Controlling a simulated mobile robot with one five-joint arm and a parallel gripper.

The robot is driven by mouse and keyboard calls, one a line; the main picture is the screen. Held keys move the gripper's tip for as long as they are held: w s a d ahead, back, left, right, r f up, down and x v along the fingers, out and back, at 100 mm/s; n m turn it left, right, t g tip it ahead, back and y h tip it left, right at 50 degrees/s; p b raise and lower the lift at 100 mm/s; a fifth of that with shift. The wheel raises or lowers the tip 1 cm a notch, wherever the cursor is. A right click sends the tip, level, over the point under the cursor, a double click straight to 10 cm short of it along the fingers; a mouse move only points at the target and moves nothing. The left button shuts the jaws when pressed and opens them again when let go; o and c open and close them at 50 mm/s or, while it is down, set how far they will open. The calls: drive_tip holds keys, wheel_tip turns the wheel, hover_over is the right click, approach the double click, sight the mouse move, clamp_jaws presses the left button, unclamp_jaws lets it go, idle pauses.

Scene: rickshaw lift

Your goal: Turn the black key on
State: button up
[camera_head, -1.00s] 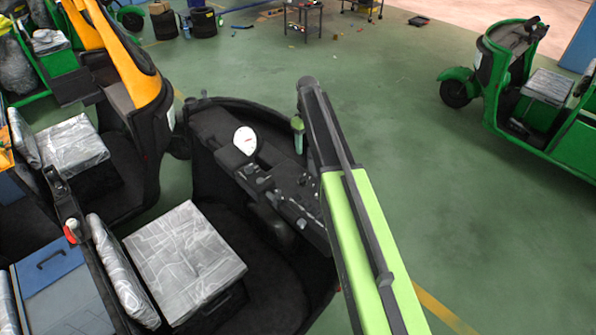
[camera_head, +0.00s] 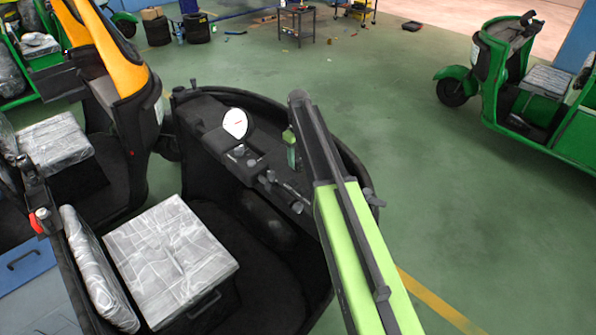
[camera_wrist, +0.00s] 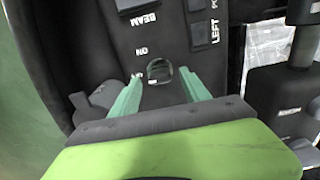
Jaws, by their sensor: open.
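The black key (camera_wrist: 159,71) shows in the wrist view as a small dark rounded piece on the black dashboard, just below the white "ON" label. My gripper (camera_wrist: 161,76) is open. Its two pale green fingers lie to the left and right of the key, with a gap on both sides. I cannot tell whether the fingertips reach down to the key's depth. In the head view, a green finger of my gripper (camera_head: 291,150) hangs over the right part of the dashboard (camera_head: 205,112). The key cannot be made out there.
A white gauge (camera_head: 236,123) and several knobs stand on the dashboard left of my gripper. BEAM and LEFT switches (camera_wrist: 200,35) lie above the key in the wrist view. A wrapped seat (camera_head: 170,255) is behind the dashboard. A green rickshaw (camera_head: 515,90) stands far right, across open floor.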

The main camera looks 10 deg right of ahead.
drive_tip(key=shift+f+b, duration=0.3)
drive_tip(key=shift+f, duration=0.65)
drive_tip(key=shift+r, duration=0.1)
drive_tip(key=shift+c, duration=0.4)
clamp_jaws()
drive_tip(key=shift+m, duration=0.3)
drive_tip(key=m, duration=1.1)
drive_tip(key=shift+m, duration=0.3)
